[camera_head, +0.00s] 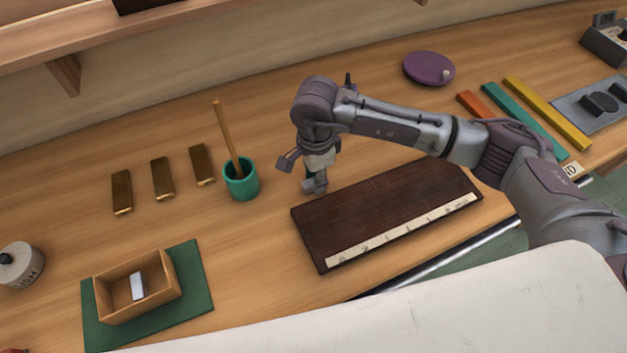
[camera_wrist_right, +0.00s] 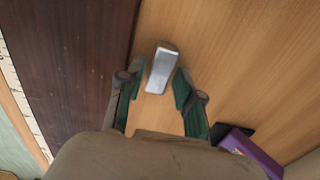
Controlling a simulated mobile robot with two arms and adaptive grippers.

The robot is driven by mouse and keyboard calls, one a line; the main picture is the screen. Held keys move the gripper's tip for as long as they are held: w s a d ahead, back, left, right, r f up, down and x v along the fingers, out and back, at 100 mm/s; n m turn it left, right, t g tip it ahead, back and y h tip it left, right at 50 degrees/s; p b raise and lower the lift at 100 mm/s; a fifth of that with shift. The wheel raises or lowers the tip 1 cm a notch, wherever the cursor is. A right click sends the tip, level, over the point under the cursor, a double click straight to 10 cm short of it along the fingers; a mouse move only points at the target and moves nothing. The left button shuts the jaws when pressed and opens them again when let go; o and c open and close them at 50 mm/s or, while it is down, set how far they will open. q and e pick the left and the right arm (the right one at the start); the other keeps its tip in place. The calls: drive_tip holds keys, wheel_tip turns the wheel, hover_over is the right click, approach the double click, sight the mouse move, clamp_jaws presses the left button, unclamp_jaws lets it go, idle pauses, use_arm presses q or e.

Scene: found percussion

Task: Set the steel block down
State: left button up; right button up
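The steel block (camera_wrist_right: 162,68) shows in the right wrist view as a small silver bar over the bare wood, beside the dark board. My right gripper (camera_wrist_right: 160,85) has its two fingers apart, one on each side of the block, with a gap at the left finger; the right fingertip is very near it. In the head view my right gripper (camera_head: 302,174) points down by the board's upper left end, fingers spread. I cannot make out the block there. My left gripper is not in view.
The dark board (camera_head: 375,205) with a marked pale strip lies right of the gripper. A green cup (camera_head: 241,184) with a stick stands left, near several brass bars (camera_head: 163,178). A wooden box (camera_head: 112,303) holding a pale block (camera_head: 137,287) sits on a green mat (camera_head: 199,272).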

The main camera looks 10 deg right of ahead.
clamp_jaws()
drive_tip(key=shift+r, duration=0.1)
